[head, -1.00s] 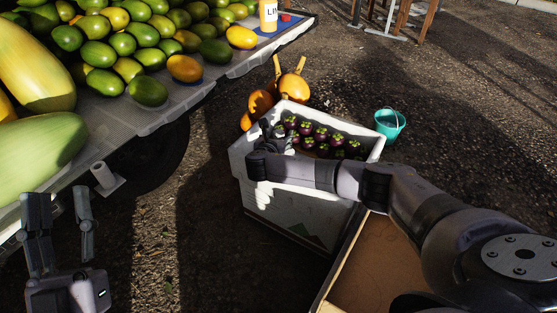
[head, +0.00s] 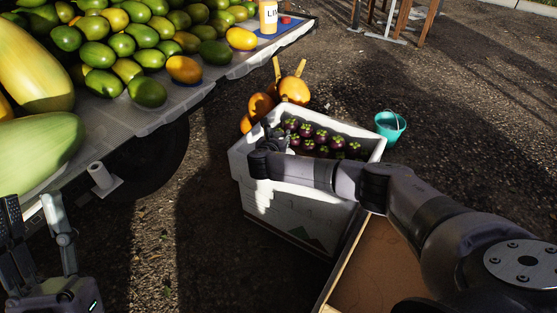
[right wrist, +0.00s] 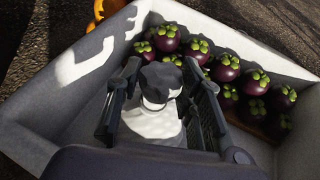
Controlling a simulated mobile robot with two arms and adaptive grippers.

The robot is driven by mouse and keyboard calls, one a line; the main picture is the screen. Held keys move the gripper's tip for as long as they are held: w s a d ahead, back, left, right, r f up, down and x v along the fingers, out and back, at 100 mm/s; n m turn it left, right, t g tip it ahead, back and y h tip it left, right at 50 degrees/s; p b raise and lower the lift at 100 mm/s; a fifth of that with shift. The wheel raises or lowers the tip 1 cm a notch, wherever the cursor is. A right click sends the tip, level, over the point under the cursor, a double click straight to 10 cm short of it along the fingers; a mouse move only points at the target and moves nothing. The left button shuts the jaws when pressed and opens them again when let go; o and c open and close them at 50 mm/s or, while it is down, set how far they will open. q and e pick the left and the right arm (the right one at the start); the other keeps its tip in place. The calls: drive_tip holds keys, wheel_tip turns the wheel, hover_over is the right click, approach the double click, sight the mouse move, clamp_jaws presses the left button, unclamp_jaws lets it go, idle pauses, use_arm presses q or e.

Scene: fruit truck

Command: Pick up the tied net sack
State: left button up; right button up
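My right gripper (head: 275,140) reaches down into the near left end of a white crate (head: 300,208). In the right wrist view, its two dark fingers (right wrist: 163,82) stand on either side of a pale, rounded thing with a dark grey top (right wrist: 158,118), probably the tied net sack. I see no net pattern or knot clearly. A narrow gap shows beside its top, so the fingers look open around it; lower contact is hidden. In the head view my wrist hides this thing. My left gripper (head: 38,218) is open and empty at the lower left.
Several mangosteens (head: 320,136) fill the crate's far side. An open cardboard box (head: 375,270) stands in front right. Orange gourds (head: 293,90) sit behind the crate, a teal bucket (head: 390,127) to its right. A fruit-laden stall (head: 170,105) runs along the upper left.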

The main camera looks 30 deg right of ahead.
clamp_jaws()
idle(0.5)
